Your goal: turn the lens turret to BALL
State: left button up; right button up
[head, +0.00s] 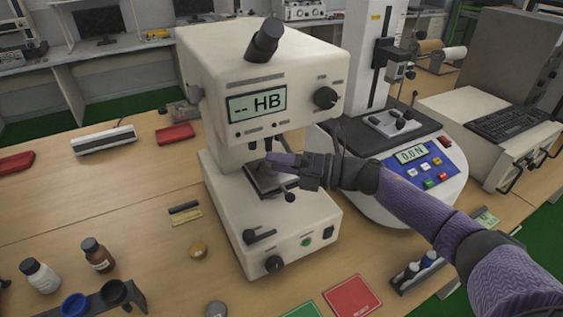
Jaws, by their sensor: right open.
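The hardness tester (262,72) is a cream-coloured machine standing on the bench, with a display reading "-- HB" (257,104). Under its head, dark lens turret parts (254,146) hang above a dark stage; details are small and partly hidden, and I cannot read any BALL mark. My right gripper (276,164) reaches in from the right, below the head and close to the turret and stage. It is open, with nothing visible between its fingers; I cannot tell whether it touches the turret. My left gripper is not in view.
A second tester (395,165) with a blue panel reading 0.0 N stands close on the right, beneath my right arm. Bottles (97,254) and a dark rack (118,292) are at the front left. Red and green cards (352,297) lie in front.

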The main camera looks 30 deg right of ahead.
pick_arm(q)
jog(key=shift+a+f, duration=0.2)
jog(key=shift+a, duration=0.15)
pick_arm(e)
jog(key=v, duration=1)
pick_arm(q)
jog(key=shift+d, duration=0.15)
